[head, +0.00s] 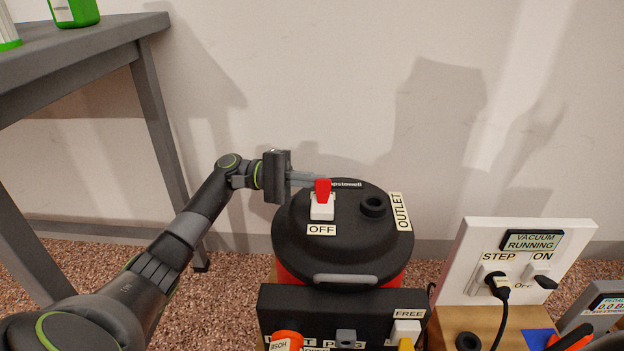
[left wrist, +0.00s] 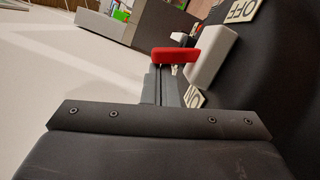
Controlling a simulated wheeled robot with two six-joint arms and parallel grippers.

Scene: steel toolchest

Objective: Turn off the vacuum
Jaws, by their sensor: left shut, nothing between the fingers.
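The vacuum (head: 345,235) is a round black-topped drum with a red body. On its lid is a rocker switch with a white base (head: 322,210) and a red part (head: 323,190). An OFF label (head: 321,230) lies on the near side, and another label behind is mostly hidden. My left gripper (head: 316,180) is shut and empty, its fingertips at the red part from the left; I cannot tell whether they touch. In the left wrist view the red part (left wrist: 176,54) is just beyond the fingers, beside the white base (left wrist: 212,55). A display (head: 531,240) reads VACUUM RUNNING. My right gripper is not seen.
A black outlet hole (head: 373,205) is on the lid's right. A black panel (head: 290,300) with a FREE label stands in front. A white panel (head: 480,245) with a plugged cord is at right. A grey table (head: 90,45) with green bottles is at upper left.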

